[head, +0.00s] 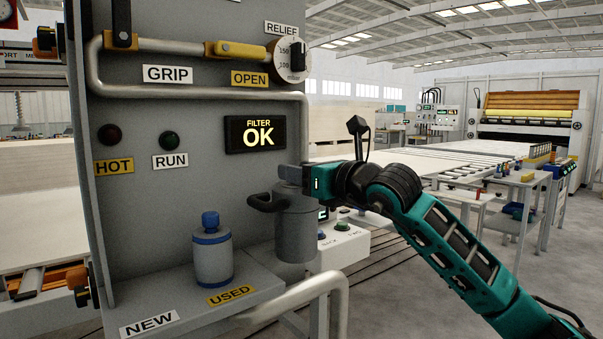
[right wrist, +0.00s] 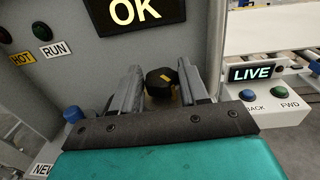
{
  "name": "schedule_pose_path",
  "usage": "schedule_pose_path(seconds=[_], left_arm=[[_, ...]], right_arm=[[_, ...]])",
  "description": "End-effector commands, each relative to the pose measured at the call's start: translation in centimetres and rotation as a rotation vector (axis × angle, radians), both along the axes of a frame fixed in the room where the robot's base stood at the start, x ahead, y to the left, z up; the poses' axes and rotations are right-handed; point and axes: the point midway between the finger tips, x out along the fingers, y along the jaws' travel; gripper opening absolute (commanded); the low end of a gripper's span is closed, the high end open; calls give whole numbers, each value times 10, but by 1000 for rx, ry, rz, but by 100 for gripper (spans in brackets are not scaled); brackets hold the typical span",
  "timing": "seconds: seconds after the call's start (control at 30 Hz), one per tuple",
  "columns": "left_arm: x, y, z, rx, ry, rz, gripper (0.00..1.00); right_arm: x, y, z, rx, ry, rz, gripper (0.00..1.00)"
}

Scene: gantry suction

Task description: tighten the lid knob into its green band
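A grey filter housing (head: 296,235) stands upright against the panel, with a dark handle (head: 268,202) sticking out to the left near its top. The lid knob (right wrist: 160,82) shows in the right wrist view as a black knob with a yellow mark, lying between the fingers. My right gripper (head: 290,180) is at the top of the housing and hides the knob in the head view. Its two fingers (right wrist: 160,88) are apart, one on each side of the knob; firm contact does not show. I cannot make out the green band. My left gripper is not in view.
A blue-capped grey canister (head: 212,258) stands on the shelf left of the housing, by the USED and NEW labels. The display (head: 255,134) reads FILTER OK. A yellow-handled pipe (head: 235,49) and RELIEF dial (head: 293,60) are above. A curved rail (head: 335,283) is in front.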

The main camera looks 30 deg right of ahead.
Motion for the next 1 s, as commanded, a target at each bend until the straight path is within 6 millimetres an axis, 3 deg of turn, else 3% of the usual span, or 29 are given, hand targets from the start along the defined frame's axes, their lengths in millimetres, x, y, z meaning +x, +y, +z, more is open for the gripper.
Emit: schedule_pose_path(seconds=[0.23,0.57,1.0], left_arm=[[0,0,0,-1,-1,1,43],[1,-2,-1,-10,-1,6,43],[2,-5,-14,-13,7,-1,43]], right_arm=[[0,0,0,-1,-1,0,67],[-5,-2,0,-3,-1,-2,67],[-70,-10,-4,-3,1,0,67]])
